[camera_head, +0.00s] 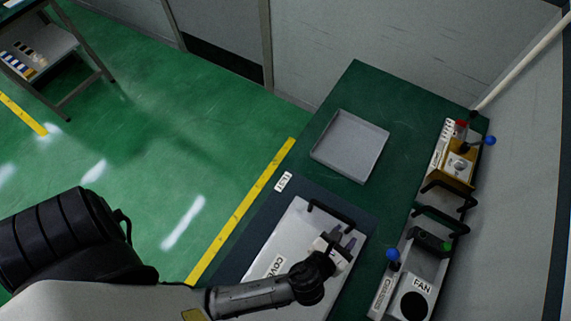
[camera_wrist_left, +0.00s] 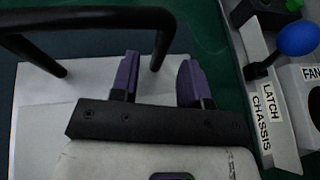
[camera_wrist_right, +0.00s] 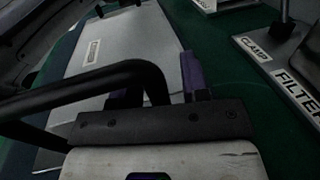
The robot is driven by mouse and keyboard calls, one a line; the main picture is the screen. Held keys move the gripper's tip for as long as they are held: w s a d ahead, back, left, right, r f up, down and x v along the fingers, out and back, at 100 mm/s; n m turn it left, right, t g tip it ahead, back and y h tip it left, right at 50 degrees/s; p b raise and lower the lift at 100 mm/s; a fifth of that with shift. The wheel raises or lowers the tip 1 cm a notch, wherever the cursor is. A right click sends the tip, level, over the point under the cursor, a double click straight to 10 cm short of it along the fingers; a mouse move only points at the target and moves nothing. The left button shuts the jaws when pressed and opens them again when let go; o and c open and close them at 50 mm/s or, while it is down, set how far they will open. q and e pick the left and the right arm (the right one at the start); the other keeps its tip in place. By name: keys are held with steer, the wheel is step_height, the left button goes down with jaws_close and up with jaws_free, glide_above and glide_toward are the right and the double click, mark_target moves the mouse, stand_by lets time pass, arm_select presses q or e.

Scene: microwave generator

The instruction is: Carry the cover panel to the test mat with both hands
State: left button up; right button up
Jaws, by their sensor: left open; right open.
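The pale grey cover panel (camera_head: 292,232) lies over the dark blue test mat (camera_head: 262,213), which carries a TEST label. The panel looks flat on the mat. A black handle (camera_head: 330,214) stands at its far end. My left gripper (camera_head: 343,240) is open just beside that handle; in the left wrist view its purple fingers (camera_wrist_left: 157,78) are apart, with one handle leg (camera_wrist_left: 162,50) showing between them. My right gripper (camera_wrist_right: 158,88) is open at another black handle (camera_wrist_right: 80,88), whose end shows between its fingers. The right gripper is not seen in the head view.
An empty grey tray (camera_head: 350,145) sits on the green bench beyond the mat. Along the right side stand a chassis with a fan (camera_head: 414,303) and blue-knobbed latch (camera_head: 393,255), and a brown unit (camera_head: 457,165). Green bench shows between tray and chassis.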

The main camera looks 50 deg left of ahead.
arm_select(q)
steer(key=v, duration=0.7)
steer(key=shift+s, duration=0.15)
steer(key=shift+s+r, duration=0.1)
arm_select(e)
steer(key=shift+s, duration=0.25)
arm_select(q)
steer(key=shift+s, duration=0.1)
arm_select(e)
steer(key=s, duration=0.7)
steer(key=shift+d, duration=0.35)
arm_select(q)
steer(key=shift+r, duration=0.15)
arm_select(e)
steer(key=shift+r, duration=0.15)
